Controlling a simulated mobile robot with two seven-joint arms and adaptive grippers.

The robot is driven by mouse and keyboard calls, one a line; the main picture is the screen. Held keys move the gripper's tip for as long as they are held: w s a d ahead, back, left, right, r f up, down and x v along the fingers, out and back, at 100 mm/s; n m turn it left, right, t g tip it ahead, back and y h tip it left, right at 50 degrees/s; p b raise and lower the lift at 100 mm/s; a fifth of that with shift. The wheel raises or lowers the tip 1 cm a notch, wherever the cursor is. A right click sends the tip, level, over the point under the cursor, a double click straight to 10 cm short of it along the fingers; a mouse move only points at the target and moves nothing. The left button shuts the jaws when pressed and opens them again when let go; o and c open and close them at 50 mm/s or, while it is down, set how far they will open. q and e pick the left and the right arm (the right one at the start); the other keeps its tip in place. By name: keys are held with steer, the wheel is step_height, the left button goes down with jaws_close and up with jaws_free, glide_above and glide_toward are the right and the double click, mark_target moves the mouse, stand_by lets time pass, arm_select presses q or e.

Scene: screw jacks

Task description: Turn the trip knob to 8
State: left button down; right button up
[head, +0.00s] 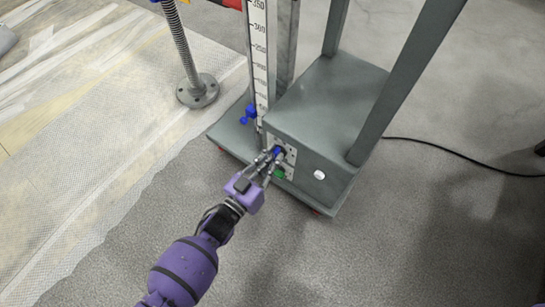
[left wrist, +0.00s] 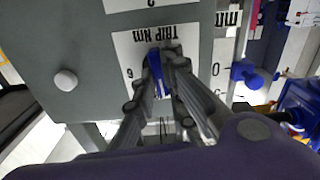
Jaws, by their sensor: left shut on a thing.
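The trip knob is blue and sits on a white dial plate on the front of a grey box (head: 325,105). In the head view the knob (head: 278,151) is mostly hidden by my left gripper (head: 270,158). In the left wrist view the blue knob (left wrist: 155,68) stands between the fingers of my left gripper (left wrist: 164,70), which are shut on it. Other dial marks are hidden by the fingers. My right gripper is not in view.
A green part (head: 280,173) and a white round button (head: 319,174) are on the box near the knob. A blue handle (head: 249,115) is by the tall scale (head: 259,50). A screw post (head: 197,90) stands left. A black cable (head: 450,152) lies right.

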arm_select(q)
steer(key=shift+s+d+f+m, duration=0.1)
steer(key=shift+m, duration=2.65)
steer(key=shift+s+f+m, duration=0.1)
steer(key=shift+m, duration=2.65)
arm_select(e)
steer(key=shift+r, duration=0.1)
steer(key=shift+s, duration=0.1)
arm_select(q)
steer(key=c, duration=1.8)
jaws_free()
steer(key=shift+r, duration=0.1)
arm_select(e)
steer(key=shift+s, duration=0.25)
